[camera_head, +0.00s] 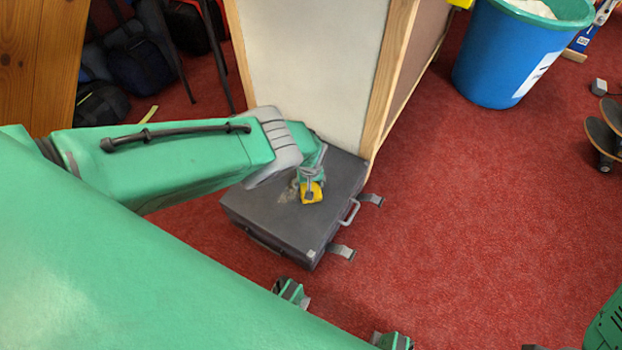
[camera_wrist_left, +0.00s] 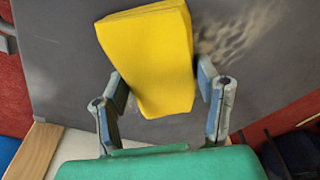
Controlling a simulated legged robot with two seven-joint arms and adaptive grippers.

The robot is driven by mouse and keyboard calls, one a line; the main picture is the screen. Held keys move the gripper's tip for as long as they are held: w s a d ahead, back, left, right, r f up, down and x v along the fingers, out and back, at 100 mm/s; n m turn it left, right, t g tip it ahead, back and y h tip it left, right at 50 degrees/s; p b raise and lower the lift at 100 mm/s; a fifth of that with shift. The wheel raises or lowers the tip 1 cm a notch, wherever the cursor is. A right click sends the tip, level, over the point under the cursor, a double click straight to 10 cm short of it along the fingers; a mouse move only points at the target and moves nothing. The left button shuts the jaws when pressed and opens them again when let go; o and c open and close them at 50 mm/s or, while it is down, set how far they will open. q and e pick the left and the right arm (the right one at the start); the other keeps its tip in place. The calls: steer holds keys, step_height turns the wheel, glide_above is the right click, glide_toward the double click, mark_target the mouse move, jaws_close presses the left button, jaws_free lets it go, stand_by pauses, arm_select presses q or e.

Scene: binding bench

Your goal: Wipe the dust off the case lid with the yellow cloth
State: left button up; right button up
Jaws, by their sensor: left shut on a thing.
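The dark grey case (camera_head: 270,222) lies flat on the red carpet, against the foot of a pale panel. A dusty, light brown smudge (camera_head: 288,190) shows on its lid, just left of the cloth. The smudge also shows in the left wrist view (camera_wrist_left: 232,38), beside the cloth. My left gripper (camera_head: 310,190) is over the lid and shut on the yellow cloth (camera_head: 312,196). In the left wrist view the folded cloth (camera_wrist_left: 152,50) sits between the two fingers, over the lid. I cannot tell how firmly it touches the lid.
The pale panel (camera_head: 310,60) with wooden edges stands right behind the case. A blue bin (camera_head: 505,55) stands at the back right, near a skateboard (camera_head: 605,135). Dark bags (camera_head: 135,60) lie at the back left. The carpet (camera_head: 470,230) right of the case is clear.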

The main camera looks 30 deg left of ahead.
mark_target(303, 191)
arm_select(q)
steer(key=shift+s+p, duration=0.8)
steer(key=shift+s, duration=0.35)
steer(key=shift+s+a+f, duration=0.1)
steer(key=shift+s, duration=0.4)
steer(key=shift+s+p, duration=0.9)
steer(key=shift+s, duration=0.1)
steer(key=shift+s+a+p, duration=0.1)
steer(key=shift+s+p, duration=0.25)
steer(key=shift+s, duration=0.55)
steer(key=shift+s+a+p, duration=0.15)
steer(key=shift+s+p, duration=0.7)
steer(key=shift+s, duration=0.55)
steer(key=shift+s+a+p, duration=0.1)
steer(key=shift+s+p, duration=0.75)
steer(key=shift+s, duration=0.55)
steer(key=shift+s+a+p, duration=0.15)
steer(key=shift+s+p, duration=0.6)
steer(key=shift+s, duration=1.5)
steer(key=shift+a, duration=1.2)
steer(key=shift+w+f+b, duration=0.1)
steer(key=shift+w+b, duration=0.85)
steer(key=shift+w, duration=0.25)
steer(key=shift+w+d+b, duration=0.1)
steer(key=shift+w+b, duration=0.45)
steer(key=shift+w, duration=0.25)
